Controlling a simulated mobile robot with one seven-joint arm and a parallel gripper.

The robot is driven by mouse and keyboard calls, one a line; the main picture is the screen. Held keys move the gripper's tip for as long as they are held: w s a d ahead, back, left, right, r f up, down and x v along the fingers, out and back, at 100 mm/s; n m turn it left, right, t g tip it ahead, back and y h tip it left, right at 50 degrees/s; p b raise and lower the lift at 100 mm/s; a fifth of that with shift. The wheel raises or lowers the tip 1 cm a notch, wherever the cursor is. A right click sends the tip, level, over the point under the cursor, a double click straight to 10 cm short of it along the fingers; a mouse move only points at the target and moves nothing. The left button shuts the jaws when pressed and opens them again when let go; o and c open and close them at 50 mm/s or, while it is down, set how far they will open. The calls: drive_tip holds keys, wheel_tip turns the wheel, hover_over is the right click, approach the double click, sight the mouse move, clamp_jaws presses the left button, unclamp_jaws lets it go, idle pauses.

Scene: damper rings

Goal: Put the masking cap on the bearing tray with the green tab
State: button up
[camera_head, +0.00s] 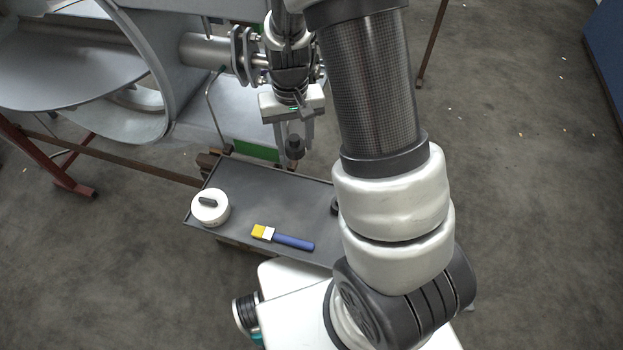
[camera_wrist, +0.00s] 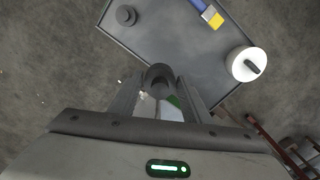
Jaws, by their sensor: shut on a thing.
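My gripper (camera_head: 294,142) is shut on a small dark rounded piece that looks like the masking cap (camera_head: 295,149). In the wrist view the cap (camera_wrist: 158,74) sits between the two fingertips (camera_wrist: 160,88). The grey tray (camera_head: 265,195) lies below and nearer in the head view, and the cap is held off its back edge. A green strip (camera_head: 256,150), which looks like the green tab, shows just behind that edge. In the wrist view a bit of green (camera_wrist: 174,101) shows between the fingers. Whether it joins the tray is not clear.
On the tray are a white round container (camera_head: 210,207) with a dark handle, a blue-handled brush (camera_head: 292,242) and a dark round piece (camera_wrist: 127,15) near one side. A large metal duct with a flanged pipe (camera_head: 205,50) stands behind, close to my gripper. The tray's middle is clear.

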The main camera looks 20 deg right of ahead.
drive_tip(key=s+f+m+b, duration=0.1)
drive_tip(key=s+f, duration=0.3)
drive_tip(key=f, duration=0.6)
drive_tip(key=shift+d+m, duration=0.3)
drive_tip(key=shift+d, duration=0.05)
drive_tip(key=shift+b, duration=0.35)
drive_tip(key=shift+f+b, duration=2.2)
drive_tip(key=shift+f, duration=0.3)
drive_tip(key=shift+f, duration=0.15)
drive_tip(key=shift+f+b, duration=0.6)
drive_tip(key=shift+b, duration=0.05)
drive_tip(key=shift+f, duration=0.25)
drive_tip(key=o, duration=1.5)
wheel_tip(320, 180, up, 18)
drive_tip(key=shift+s+f+p, duration=0.1)
drive_tip(key=shift+f+p, duration=0.15)
drive_tip(key=shift+p, duration=0.6)
